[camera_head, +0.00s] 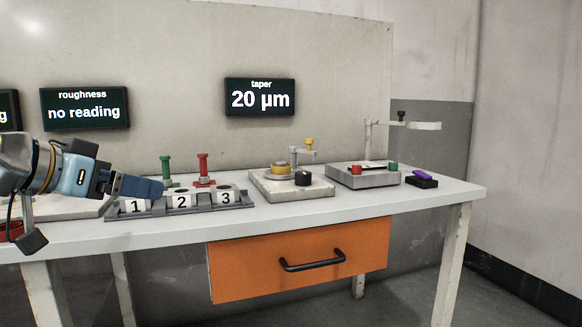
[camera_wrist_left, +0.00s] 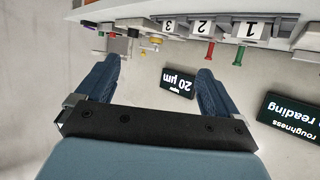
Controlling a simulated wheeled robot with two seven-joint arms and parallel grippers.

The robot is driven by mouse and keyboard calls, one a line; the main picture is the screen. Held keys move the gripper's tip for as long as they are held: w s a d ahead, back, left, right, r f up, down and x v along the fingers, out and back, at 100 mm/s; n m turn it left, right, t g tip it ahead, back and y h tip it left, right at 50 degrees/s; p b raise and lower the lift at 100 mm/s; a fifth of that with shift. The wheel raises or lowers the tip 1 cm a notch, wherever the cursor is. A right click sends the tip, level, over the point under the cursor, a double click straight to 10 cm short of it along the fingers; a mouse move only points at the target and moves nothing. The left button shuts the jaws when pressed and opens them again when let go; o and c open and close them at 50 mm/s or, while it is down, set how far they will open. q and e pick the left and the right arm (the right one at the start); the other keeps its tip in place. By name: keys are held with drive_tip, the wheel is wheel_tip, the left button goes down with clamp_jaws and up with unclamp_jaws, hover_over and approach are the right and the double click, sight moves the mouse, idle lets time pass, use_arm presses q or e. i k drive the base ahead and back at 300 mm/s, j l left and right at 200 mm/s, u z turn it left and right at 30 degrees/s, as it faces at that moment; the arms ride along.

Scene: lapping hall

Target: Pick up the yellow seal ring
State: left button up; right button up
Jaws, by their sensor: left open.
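A yellow round piece (camera_head: 280,168), which looks like the yellow seal ring, sits on a pale square plate (camera_head: 318,190) beside a black round knob (camera_head: 302,178). My left gripper (camera_head: 156,187) reaches in from the left, above the numbered rack, well to the left of the yellow piece. In the left wrist view the scene is upside down, and the two blue fingers of my left gripper (camera_wrist_left: 157,78) are spread apart with nothing between them. Small yellow spots show there near the bench edge, too small to tell apart. My right gripper is not in view.
The grey rack (camera_head: 181,211) has slots 1, 2 and 3, with a green peg (camera_head: 166,168) and a red peg (camera_head: 203,168) behind. A grey block (camera_head: 362,182) with red and green buttons stands right of the plate. A purple item (camera_head: 421,175) lies farther right.

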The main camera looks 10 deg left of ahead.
sight(275, 170)
drive_tip(key=i+l, duration=0.15)
drive_tip(key=i, duration=0.2)
drive_tip(key=i+l, duration=0.15)
drive_tip(key=i, duration=0.25)
drive_tip(key=i+l, duration=0.15)
drive_tip(key=i, duration=0.2)
